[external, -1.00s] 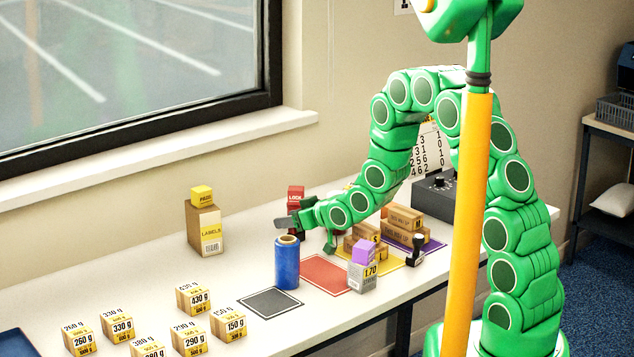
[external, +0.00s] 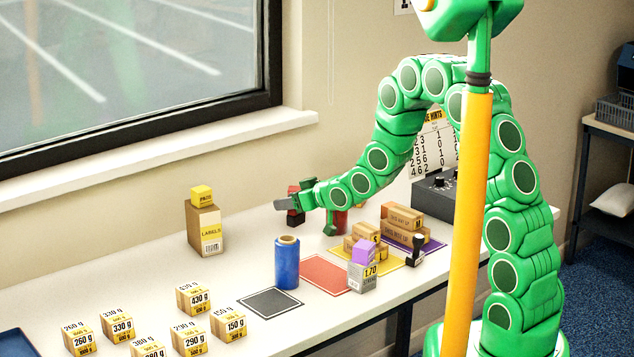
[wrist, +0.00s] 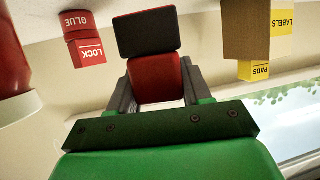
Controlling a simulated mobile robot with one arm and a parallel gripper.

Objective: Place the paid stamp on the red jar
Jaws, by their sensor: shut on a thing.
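My gripper (external: 290,202) is shut on a red block with a dark rectangular plate, which I take to be the paid stamp (wrist: 148,33); no lettering on it is readable. The gripper holds it in the air, in front of the stacked red boxes in the external view. The red jar (external: 341,222) stands on the bench just right of the gripper, partly hidden by my arm. In the wrist view the red jar (wrist: 14,50) is at the left edge with a pale lid, apart from the stamp.
A LABELS carton (external: 203,230) with a yellow PADS box stands left. A blue roll (external: 287,264), a purple-topped box (external: 363,270), a black-handled item (external: 415,250) and brown cartons (external: 403,222) stand forward and right.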

